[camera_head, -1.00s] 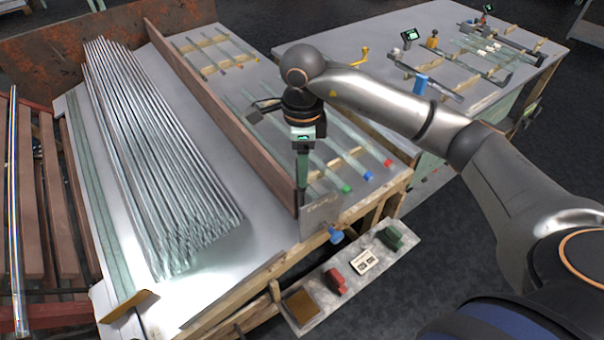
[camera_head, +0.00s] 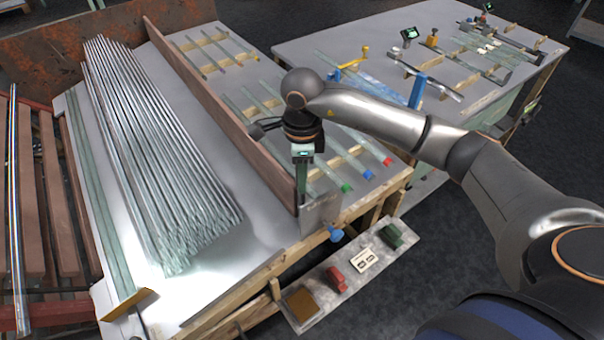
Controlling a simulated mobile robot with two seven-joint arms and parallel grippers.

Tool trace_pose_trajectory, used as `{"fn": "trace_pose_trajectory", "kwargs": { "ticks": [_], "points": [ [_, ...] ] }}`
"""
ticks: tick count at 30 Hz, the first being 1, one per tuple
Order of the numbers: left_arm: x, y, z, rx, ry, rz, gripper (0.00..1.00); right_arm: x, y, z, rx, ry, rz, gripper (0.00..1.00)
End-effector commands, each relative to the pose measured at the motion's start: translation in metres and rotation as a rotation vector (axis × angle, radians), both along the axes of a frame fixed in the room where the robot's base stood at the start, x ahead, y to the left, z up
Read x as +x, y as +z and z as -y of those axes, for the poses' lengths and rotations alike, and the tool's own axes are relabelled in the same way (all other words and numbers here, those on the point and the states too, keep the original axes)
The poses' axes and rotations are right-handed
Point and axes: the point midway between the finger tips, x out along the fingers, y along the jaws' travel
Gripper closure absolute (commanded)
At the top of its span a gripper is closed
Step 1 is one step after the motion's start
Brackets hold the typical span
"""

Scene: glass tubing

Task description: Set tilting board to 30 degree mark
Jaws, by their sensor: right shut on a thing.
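The tilting board appears to be the long red-brown board (camera_head: 222,105) standing on edge lengthwise along the near table. A grey metal plate (camera_head: 322,214) is at its near end, with a blue knob (camera_head: 336,235) just below it. Any degree marks on the plate are too small to read. My right gripper (camera_head: 302,194) points down at the board's near end, shut on its upper edge. The fingertips and exact contact are partly hidden. My left gripper is not in view.
A bundle of glass tubes (camera_head: 155,150) lies left of the board. Slatted racks with tubes (camera_head: 345,145) lie to its right. A low shelf (camera_head: 320,310) with small red and green items is in front. A second table (camera_head: 345,42) stands behind my right arm.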

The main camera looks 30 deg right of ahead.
Motion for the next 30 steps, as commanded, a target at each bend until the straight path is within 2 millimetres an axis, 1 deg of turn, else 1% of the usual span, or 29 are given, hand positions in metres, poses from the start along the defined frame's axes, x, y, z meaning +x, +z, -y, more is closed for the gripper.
{"fn": "trace_pose_trajectory", "kwargs": {
  "ticks": [1,4,5,30],
  "points": [
    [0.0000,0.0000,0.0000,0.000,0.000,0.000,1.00,-0.0001,0.0002,-0.0003,0.000,0.001,0.000,0.88],
    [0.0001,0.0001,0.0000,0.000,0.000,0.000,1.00,-0.0001,0.0002,-0.0003,0.000,0.001,0.000,0.99],
    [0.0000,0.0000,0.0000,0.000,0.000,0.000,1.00,-0.0001,0.0002,-0.0003,0.000,0.001,0.000,1.00],
    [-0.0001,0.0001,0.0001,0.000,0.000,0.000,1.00,-0.0001,0.0004,-0.0003,0.001,0.001,0.000,1.00]
  ]
}}
